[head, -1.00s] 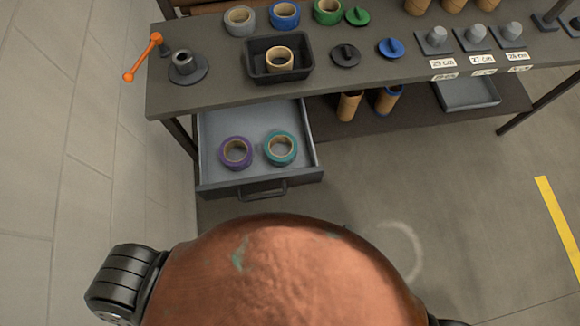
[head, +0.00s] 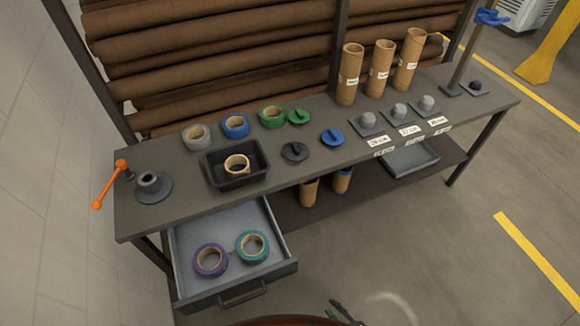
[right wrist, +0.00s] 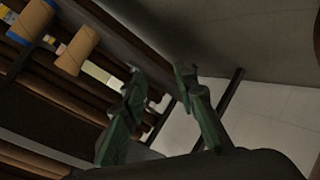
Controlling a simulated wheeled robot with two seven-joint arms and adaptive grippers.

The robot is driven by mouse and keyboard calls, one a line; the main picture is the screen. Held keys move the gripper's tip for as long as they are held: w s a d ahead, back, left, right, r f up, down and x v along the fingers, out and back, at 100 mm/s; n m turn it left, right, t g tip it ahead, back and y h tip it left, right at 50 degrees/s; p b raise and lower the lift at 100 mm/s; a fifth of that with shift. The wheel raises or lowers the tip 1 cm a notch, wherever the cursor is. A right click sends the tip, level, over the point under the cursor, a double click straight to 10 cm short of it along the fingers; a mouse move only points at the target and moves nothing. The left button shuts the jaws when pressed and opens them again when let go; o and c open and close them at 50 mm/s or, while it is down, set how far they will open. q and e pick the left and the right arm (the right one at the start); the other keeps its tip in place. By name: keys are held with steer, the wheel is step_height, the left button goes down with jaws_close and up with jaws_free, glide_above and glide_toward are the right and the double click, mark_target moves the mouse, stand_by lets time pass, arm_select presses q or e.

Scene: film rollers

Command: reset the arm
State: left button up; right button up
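My right gripper (head: 342,310) shows only in part at the bottom edge of the head view, over the floor in front of the workbench. In the right wrist view its two green fingers (right wrist: 160,78) stand apart with nothing between them, so it is open and empty. It is clear of the bench (head: 300,184). My left gripper is in neither view.
The open drawer (head: 285,269) juts out with a purple roll (head: 210,261) and a teal roll (head: 252,247) in it. A black tray (head: 212,178), several tape rolls and upright cardboard tubes (head: 379,70) stand on the bench. Floor at right is free.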

steer(key=s+d+f+m+g+h+p, duration=0.4)
steer(key=s+d+f+m, duration=0.5)
steer(key=s+d+f, duration=0.55)
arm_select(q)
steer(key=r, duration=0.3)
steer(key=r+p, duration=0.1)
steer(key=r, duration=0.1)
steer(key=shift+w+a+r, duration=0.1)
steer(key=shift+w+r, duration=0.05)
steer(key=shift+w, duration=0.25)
arm_select(e)
steer(key=s+d+f+m+g+h, duration=0.1)
steer(key=s+f+m+g, duration=0.1)
steer(key=s, duration=0.8)
steer(key=s+d+f+m+g+h, duration=0.1)
steer(key=s+f+m+g, duration=0.1)
steer(key=s, duration=0.9)
steer(key=shift+d+f+m+g, duration=0.15)
steer(key=shift+m+g, duration=0.75)
steer(key=shift+m, duration=0.3)
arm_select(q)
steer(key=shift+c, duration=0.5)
